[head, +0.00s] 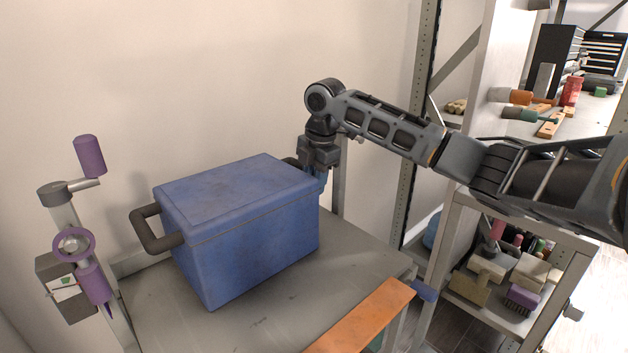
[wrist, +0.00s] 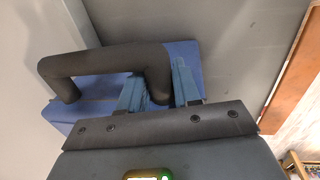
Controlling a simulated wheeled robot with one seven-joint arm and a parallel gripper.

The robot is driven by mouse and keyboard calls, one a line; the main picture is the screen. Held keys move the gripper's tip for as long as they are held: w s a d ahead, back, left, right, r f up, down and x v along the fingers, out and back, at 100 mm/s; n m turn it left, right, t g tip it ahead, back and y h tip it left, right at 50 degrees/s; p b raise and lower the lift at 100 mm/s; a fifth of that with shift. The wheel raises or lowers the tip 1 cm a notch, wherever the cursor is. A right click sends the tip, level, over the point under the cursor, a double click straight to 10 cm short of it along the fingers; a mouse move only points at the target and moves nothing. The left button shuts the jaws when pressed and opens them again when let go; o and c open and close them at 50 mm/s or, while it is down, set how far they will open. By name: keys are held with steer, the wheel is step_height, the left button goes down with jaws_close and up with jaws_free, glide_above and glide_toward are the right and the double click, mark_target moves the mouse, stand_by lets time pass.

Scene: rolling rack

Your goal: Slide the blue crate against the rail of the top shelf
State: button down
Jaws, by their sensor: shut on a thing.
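The blue crate (head: 240,238), lidded, stands upright on the grey top shelf (head: 352,262) of the rack. A dark handle (head: 153,231) sticks out at its left end. My gripper (head: 318,181) is at the crate's right end. In the wrist view my gripper (wrist: 158,85) has its blue fingers on either side of one leg of the dark right-end handle (wrist: 105,60) and is shut on it. A grey rail (head: 129,264) shows behind the crate, by the wall. Whether the crate touches it is hidden.
An orange strip (head: 365,318) lies along the shelf's front right edge. A grey post with purple grips (head: 90,157) stands at the left. Bare shelf shows in front and right of the crate. Another shelving unit with blocks and brushes (head: 500,275) stands at right.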

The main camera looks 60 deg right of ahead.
steer(key=shift+r, duration=0.15)
steer(key=c, duration=0.7)
jaws_free()
steer(key=shift+s+f, duration=0.15)
steer(key=shift+f, duration=0.25)
steer(key=shift+s+a+r, duration=0.1)
steer(key=shift+s+r, duration=0.05)
steer(key=shift+r, duration=1.25)
steer(key=shift+s+a+r, duration=0.1)
steer(key=shift+s+r, duration=0.1)
steer(key=shift+r, duration=1.15)
steer(key=shift+s+r, duration=0.15)
steer(key=shift+r, duration=1.25)
